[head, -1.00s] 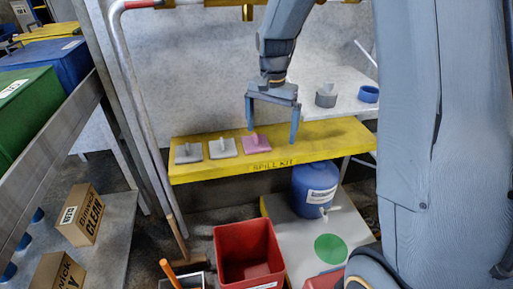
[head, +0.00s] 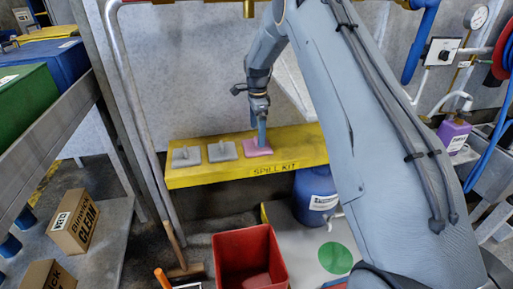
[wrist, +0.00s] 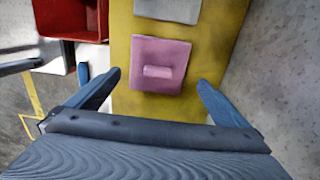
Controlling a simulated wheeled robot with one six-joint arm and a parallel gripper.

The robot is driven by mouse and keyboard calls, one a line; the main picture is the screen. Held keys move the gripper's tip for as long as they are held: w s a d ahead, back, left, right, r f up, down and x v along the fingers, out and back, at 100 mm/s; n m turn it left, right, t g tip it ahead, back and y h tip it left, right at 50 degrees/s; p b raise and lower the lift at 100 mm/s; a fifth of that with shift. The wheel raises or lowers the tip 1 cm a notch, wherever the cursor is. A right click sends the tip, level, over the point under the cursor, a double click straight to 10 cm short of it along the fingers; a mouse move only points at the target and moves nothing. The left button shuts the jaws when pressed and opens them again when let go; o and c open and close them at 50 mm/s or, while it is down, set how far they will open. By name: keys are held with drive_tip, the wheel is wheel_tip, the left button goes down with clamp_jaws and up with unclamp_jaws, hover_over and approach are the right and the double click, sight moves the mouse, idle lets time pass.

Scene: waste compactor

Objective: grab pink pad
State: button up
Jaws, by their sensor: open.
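The pink pad (head: 257,148) lies flat on the yellow spill kit shelf (head: 218,174), at the right end of a row with two grey pads. In the wrist view the pink pad (wrist: 159,65) is a square with a small raised handle on top. My gripper (head: 262,132) is above the pad in the head view and partly hides it. In the wrist view my gripper (wrist: 157,82) is open, with its blue fingers spread to either side of the pad's near edge. Nothing is between the fingers.
Grey pads (head: 222,152) (head: 186,157) lie to the left on the shelf. A red bin (head: 248,258) and a blue container (head: 314,194) stand below and in front of the shelf. A metal rail post (head: 140,110) rises to the left.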

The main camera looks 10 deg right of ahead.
sight(257, 138)
drive_tip(key=f, duration=0.3)
drive_tip(key=shift+s+a+f, duration=0.15)
drive_tip(key=shift+s+f, duration=0.1)
drive_tip(key=shift+f, duration=0.6)
drive_tip(key=shift+c, duration=0.4)
drive_tip(key=c, duration=0.9)
drive_tip(key=shift+o, duration=0.2)
